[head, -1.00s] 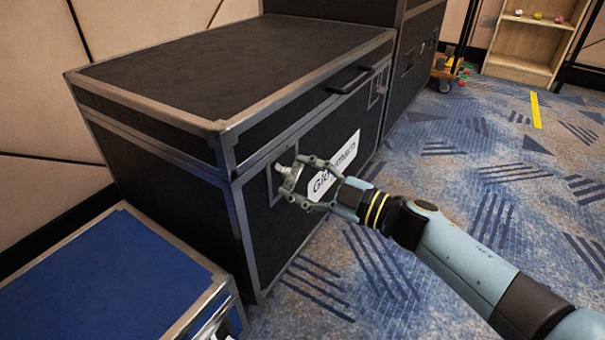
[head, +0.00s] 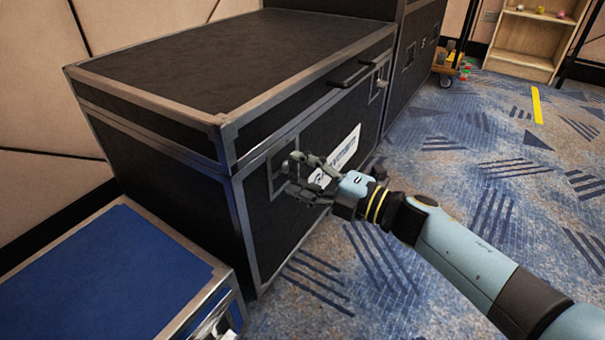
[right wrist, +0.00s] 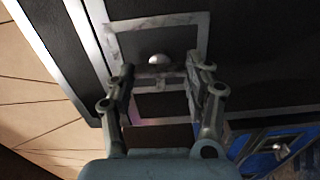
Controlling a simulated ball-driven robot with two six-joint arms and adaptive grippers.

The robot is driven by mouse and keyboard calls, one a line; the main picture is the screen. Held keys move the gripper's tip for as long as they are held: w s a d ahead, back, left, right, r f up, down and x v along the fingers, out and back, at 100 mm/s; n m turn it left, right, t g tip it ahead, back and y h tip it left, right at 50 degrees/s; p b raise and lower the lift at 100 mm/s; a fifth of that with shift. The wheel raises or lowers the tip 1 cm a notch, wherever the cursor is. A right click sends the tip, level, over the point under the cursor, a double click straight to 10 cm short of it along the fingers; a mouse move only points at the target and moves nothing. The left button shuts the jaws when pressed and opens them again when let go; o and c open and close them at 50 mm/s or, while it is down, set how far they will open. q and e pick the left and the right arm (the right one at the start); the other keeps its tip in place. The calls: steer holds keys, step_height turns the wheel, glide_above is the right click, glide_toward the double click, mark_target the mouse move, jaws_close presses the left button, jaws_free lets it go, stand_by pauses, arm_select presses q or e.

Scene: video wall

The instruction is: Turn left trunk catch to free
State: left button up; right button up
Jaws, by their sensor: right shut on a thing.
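The black trunk (head: 150,140) with grey metal edges stands at left centre in the head view, its lid down. The left trunk catch (right wrist: 158,60) shows in the right wrist view as a small bright metal knob on a grey-framed plate. In the head view its plate (head: 271,178) is partly visible, and the fingers hide the knob. My right gripper (head: 288,177) is at the catch on the trunk's front face, shut on it. Its two fingers also show on either side of the catch in the right wrist view (right wrist: 160,80). My left gripper is not in view.
A second catch (head: 380,83) and a black handle (head: 352,72) are on the trunk's front. A blue-topped case (head: 110,270) stands at lower left. Another dark case (head: 413,60) is behind. A wooden shelf (head: 527,45) is far right. The carpet (head: 480,180) is clear in front.

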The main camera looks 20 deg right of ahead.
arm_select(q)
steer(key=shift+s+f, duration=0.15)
arm_select(e)
steer(key=shift+f+n, duration=0.1)
steer(key=shift+n, duration=0.3)
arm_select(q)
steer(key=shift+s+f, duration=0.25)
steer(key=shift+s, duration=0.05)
